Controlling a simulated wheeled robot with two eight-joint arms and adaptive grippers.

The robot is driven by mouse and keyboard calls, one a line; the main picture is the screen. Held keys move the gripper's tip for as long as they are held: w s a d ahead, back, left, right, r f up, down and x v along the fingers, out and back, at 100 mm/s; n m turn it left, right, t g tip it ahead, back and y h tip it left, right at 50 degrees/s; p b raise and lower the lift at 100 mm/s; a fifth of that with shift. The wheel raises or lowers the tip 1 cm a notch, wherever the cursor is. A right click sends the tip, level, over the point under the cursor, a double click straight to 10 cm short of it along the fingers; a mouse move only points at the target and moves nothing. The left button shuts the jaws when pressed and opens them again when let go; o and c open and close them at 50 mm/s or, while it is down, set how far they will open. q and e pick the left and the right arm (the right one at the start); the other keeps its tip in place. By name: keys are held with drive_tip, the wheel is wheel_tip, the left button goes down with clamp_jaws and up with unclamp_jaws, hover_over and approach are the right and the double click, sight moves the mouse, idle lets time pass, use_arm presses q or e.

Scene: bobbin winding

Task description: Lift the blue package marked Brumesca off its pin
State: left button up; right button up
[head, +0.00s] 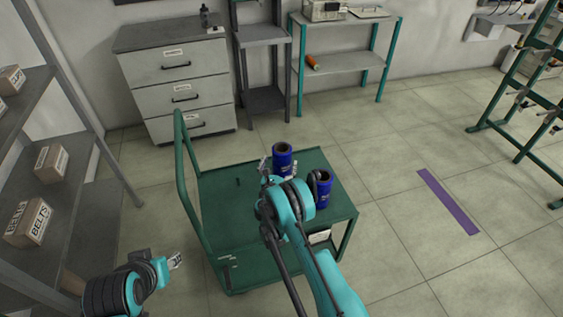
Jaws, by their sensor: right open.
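Two blue cylindrical packages with dark tops stand upright on the green cart (222,205). The farther blue package (282,162) is near the cart's back edge. The nearer blue package (325,188) is to its right, partly hidden by my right arm. Their print is too small to read, so I cannot tell which one is marked Brumesca. A bare dark pin (238,182) stands on the cart's left part. My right gripper (264,167) is open, just left of the farther package, with nothing visible in it. My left gripper (176,261) is left of the cart, away from both packages.
A grey shelf (75,190) with cardboard boxes stands at the left. A drawer cabinet (178,85) and a teal-legged table (345,60) stand along the back wall. A green rack (520,100) is at the right. The floor around the purple strip (448,200) is clear.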

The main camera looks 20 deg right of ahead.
drive_tip(key=x, duration=0.2)
drive_tip(key=b, duration=0.1)
drive_tip(key=shift+w+d+f, duration=0.15)
drive_tip(key=shift+w+f, duration=0.1)
drive_tip(key=shift+w, duration=0.15)
drive_tip(key=shift+w+d+r, duration=0.15)
drive_tip(key=shift+w, duration=0.2)
use_arm(q)
drive_tip(key=shift+f, duration=0.9)
use_arm(e)
drive_tip(key=shift+c, duration=0.4)
drive_tip(key=c, duration=1.4)
drive_tip(key=shift+r, duration=0.1)
use_arm(q)
wheel_tip(320, 180, up, 4)
drive_tip(key=p, duration=0.4)
use_arm(e)
wheel_tip(320, 180, up, 10)
drive_tip(key=shift+f, duration=0.1)
